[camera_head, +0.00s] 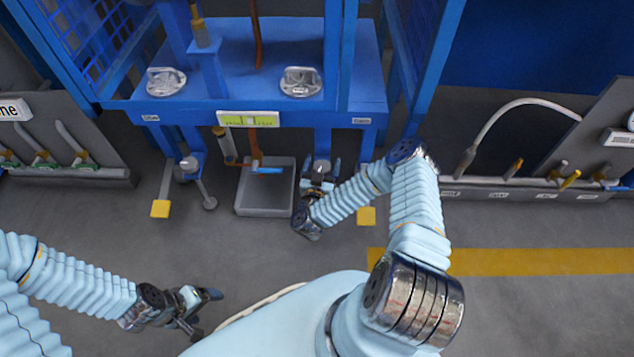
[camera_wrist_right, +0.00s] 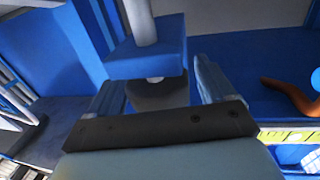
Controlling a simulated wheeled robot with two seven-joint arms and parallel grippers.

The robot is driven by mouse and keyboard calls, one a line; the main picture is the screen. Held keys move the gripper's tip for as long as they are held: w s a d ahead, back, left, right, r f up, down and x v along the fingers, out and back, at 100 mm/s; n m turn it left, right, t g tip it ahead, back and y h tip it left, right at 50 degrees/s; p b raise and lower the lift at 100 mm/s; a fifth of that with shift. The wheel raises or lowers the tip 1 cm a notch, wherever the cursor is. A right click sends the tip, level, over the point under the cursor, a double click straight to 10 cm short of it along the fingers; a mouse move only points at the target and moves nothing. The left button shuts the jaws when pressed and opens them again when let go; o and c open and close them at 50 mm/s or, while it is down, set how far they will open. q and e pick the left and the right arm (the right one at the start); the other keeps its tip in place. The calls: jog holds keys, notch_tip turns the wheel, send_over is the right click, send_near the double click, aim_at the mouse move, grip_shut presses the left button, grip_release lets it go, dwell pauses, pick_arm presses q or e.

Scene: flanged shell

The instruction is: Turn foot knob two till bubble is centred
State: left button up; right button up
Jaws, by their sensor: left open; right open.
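The blue machine has a yellow-green level vial (camera_head: 249,119) on its front edge; the bubble is too small to place surely. A foot with a grey knob (camera_head: 321,169) stands under the right corner, another foot knob (camera_head: 189,164) under the left; their numbers cannot be read. My right gripper (camera_head: 321,171) is open at the right foot knob, one finger on each side. In the right wrist view its fingers (camera_wrist_right: 157,82) stand apart with the dark knob (camera_wrist_right: 155,94) between them, below a blue block; contact cannot be told. My left gripper (camera_head: 205,310) is open and empty, low over the floor.
A grey tray (camera_head: 265,209) stands on the floor between the feet, with a blue-handled valve (camera_head: 265,170) above it. Grey racks with hoses stand at left (camera_head: 75,178) and right (camera_head: 535,193). The floor in front is clear.

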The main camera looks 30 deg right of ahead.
jog(key=s+a+r+p, duration=0.1)
jog(key=p, duration=0.2)
jog(key=shift+s, duration=0.3)
jog(key=p+v, duration=0.3)
jog(key=v, duration=0.8)
jog(key=shift+f, duration=0.3)
jog(key=shift+a, duration=0.15)
